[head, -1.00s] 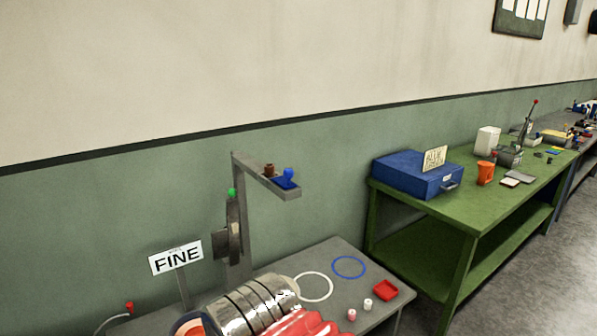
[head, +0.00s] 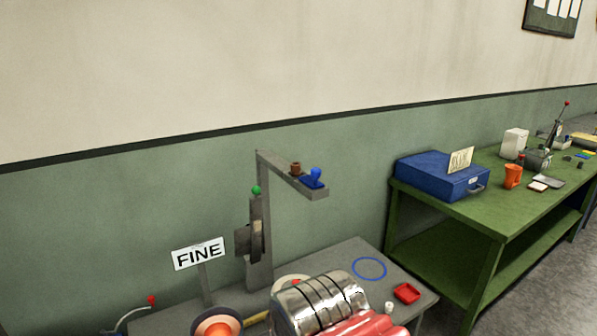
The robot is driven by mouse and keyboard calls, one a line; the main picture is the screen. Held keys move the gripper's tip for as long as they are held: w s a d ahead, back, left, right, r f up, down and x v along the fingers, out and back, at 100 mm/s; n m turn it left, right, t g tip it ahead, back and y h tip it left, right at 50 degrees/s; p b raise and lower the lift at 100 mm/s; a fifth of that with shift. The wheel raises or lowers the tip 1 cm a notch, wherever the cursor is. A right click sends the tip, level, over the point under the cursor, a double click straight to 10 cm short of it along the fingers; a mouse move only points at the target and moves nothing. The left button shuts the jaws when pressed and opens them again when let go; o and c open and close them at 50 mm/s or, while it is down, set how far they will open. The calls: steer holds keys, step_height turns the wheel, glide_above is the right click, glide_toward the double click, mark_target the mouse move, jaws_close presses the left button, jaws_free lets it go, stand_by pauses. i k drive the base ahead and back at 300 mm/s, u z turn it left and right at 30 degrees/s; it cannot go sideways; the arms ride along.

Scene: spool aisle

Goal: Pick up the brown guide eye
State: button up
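The brown guide eye (head: 295,168) is a small dark brown piece on top of the grey overhanging bar (head: 290,178) of the machine's post, in the head view. Beside it, nearer the bar's outer end, is a blue knob-shaped piece (head: 316,175) on a blue base. The brown piece is small, so its exact shape is hard to tell. My gripper is not in view. A silver, black-banded and red part at the bottom seems to be my arm, below the bar and well apart from the brown piece.
The grey bench (head: 345,250) holds a FINE sign (head: 199,254), an orange-centred spool (head: 217,326), a blue ring (head: 369,268) and a red tray (head: 406,293). A green bench (head: 500,195) with a blue box (head: 440,176) stands to the right.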

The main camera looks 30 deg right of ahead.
mark_target(296, 167)
steer(key=u, duration=0.05)
steer(key=i, duration=1)
steer(key=z, duration=0.05)
